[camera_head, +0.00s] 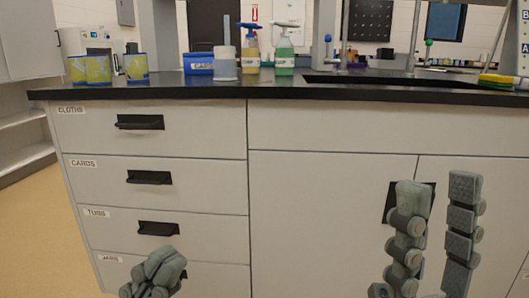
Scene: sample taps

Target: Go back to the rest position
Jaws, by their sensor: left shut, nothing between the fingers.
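My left gripper (160,270) is low in the head view, in front of the bottom drawer of the cabinet (330,150). Its fingers are together with nothing between them. My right gripper (438,188) is at the lower right, in front of the cabinet doors. Its two fingers point up and stand well apart, and I see nothing between them. A dark door handle (390,203) shows behind its left finger. Whether either gripper touches the cabinet cannot be told.
The black counter (300,93) runs across above both grippers. On it stand yellow-blue containers (137,67), a blue box (198,63), spray bottles (284,55), a sink (400,78) and a sponge (495,80). Labelled drawers are closed; open floor (40,230) lies left.

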